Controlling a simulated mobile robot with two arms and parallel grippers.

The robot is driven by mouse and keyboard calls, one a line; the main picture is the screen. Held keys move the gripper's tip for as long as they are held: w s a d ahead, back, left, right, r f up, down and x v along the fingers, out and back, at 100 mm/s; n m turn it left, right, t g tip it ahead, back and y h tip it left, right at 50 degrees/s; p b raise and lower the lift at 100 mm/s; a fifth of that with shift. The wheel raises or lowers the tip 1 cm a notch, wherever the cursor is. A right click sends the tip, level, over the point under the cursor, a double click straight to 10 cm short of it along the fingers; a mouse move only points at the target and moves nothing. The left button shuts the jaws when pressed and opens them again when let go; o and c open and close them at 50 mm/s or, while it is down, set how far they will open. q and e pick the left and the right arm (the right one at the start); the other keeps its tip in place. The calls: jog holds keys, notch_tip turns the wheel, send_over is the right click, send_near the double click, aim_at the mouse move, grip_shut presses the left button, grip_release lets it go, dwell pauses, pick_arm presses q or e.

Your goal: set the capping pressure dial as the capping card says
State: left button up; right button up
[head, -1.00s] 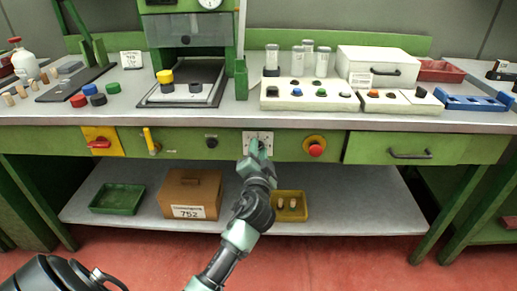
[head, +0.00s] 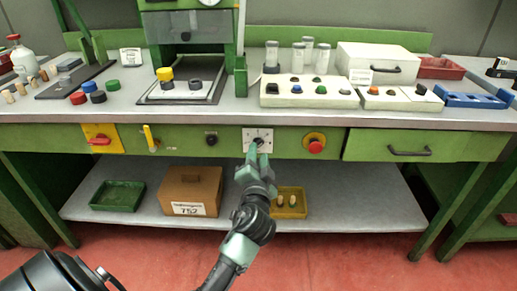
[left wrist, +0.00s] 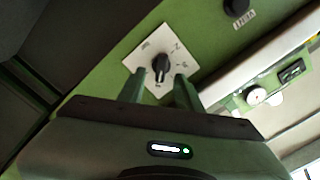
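The dial is a black knob on a square white plate (head: 249,134) on the green front panel of the bench. In the left wrist view the knob (left wrist: 160,64) sits on its plate with small marks around it, too small to read. My left gripper (head: 254,152) is in front of the dial, covering part of it in the head view. In the left wrist view its two fingers (left wrist: 160,88) are apart, with the knob between or just beyond the tips; contact cannot be told. A small white card (head: 131,57) stands at the back left, its writing unreadable. My right gripper is not in view.
On the same panel are a red emergency-style button (head: 314,144), a black knob (head: 211,140), a yellow lever (head: 149,138) and a red handle (head: 101,140). A carton (head: 190,190) and a yellow tray (head: 300,208) are on the shelf below.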

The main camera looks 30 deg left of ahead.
pick_arm(q)
jog(key=v, duration=0.4)
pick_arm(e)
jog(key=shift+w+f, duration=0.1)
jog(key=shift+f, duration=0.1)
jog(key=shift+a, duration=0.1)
